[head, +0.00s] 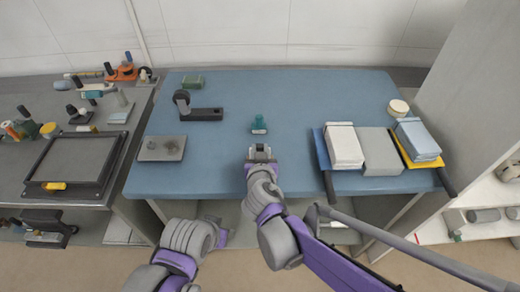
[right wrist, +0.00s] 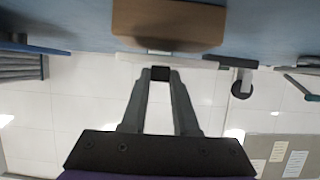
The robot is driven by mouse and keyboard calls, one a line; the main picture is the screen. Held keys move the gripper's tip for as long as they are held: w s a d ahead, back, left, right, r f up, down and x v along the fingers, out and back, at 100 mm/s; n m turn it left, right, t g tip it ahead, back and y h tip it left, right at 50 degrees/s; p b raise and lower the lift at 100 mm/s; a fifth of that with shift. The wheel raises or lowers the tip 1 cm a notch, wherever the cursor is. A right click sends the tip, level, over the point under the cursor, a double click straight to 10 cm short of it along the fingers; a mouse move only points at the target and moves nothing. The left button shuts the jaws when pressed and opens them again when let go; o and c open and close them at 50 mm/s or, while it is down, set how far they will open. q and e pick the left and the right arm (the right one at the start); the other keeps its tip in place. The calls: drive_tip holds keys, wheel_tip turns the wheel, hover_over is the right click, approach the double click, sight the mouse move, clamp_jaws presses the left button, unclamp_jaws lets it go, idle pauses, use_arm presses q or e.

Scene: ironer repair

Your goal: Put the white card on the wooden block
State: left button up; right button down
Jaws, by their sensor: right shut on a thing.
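In the right wrist view, which is upside down, a brown wooden block (right wrist: 168,22) lies on the blue tabletop. A thin white strip, which looks like the white card (right wrist: 195,63) seen edge-on, is right at my fingertips, beside the block in the picture. I cannot tell whether card and block touch. My right gripper (right wrist: 160,74) is shut on the card. In the head view my right gripper (head: 260,152) is over the front middle of the table; I cannot make out block or card there. My left arm is low at the front, its gripper not clearly visible.
On the blue table (head: 300,95) a teal item (head: 258,124) stands just beyond my gripper. A black stand (head: 205,114) and a grey plate (head: 162,148) are left. Stacked cloths (head: 345,147) lie right. The table's back middle is free.

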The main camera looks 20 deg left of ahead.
drive_tip(key=shift+f+b, duration=0.35)
drive_tip(key=shift+f, duration=0.25)
drive_tip(key=c, duration=0.6)
unclamp_jaws()
drive_tip(key=shift+s, duration=0.1)
drive_tip(key=p+v, duration=0.1)
drive_tip(key=v, duration=0.9)
drive_tip(key=shift+s+d+r, duration=0.1)
drive_tip(key=shift+s+d, duration=0.05)
drive_tip(key=shift+s, duration=0.15)
drive_tip(key=shift+s, duration=0.1)
